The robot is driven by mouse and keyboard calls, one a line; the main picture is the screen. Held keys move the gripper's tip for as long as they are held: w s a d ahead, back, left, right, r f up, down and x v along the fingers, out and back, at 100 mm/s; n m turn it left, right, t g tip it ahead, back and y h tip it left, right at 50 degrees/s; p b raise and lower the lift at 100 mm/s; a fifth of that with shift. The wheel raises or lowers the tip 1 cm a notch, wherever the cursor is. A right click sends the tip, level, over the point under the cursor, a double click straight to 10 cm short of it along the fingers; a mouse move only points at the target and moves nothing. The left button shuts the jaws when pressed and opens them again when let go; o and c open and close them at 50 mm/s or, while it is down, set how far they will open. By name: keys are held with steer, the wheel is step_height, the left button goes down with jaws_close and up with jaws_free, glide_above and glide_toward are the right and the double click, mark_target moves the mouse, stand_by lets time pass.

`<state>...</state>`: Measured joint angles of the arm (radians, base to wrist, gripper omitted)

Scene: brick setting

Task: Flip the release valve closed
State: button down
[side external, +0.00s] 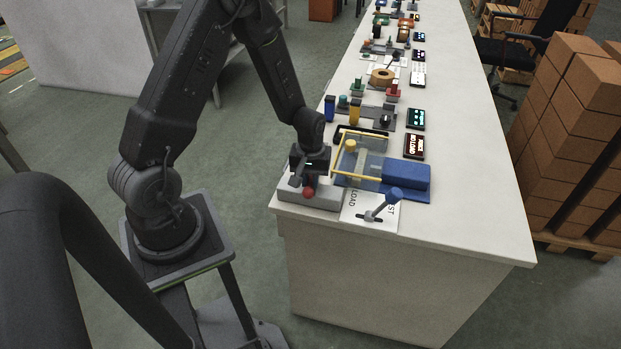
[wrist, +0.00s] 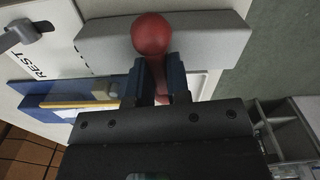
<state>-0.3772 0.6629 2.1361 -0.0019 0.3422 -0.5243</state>
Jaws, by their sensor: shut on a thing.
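A red lever with a round ball knob (side external: 308,192) stands on a light grey block (side external: 325,199) at the near left corner of the table; it appears to be the release valve. In the wrist view the red knob (wrist: 151,34) sits just past my fingertips, with the grey block (wrist: 210,35) behind it. My gripper (side external: 309,172) is over the block, its two dark fingers (wrist: 159,72) closed around the red lever's shaft below the knob. The lower end of the lever is partly hidden by the gripper.
Right beside it is a blue fixture (side external: 405,182) with a clear, yellow-edged cover (side external: 362,157). A lit display (side external: 414,146) and several small fixtures line the table behind. The table's right side is clear.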

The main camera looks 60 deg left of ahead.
mark_target(310, 180)
steer(key=shift+m, duration=0.8)
steer(key=c, duration=1.1)
jaws_free()
steer(key=shift+r, duration=0.1)
step_height(310, 180, up, 14)
steer(key=shift+f, duration=0.2)
steer(key=shift+r, duration=0.1)
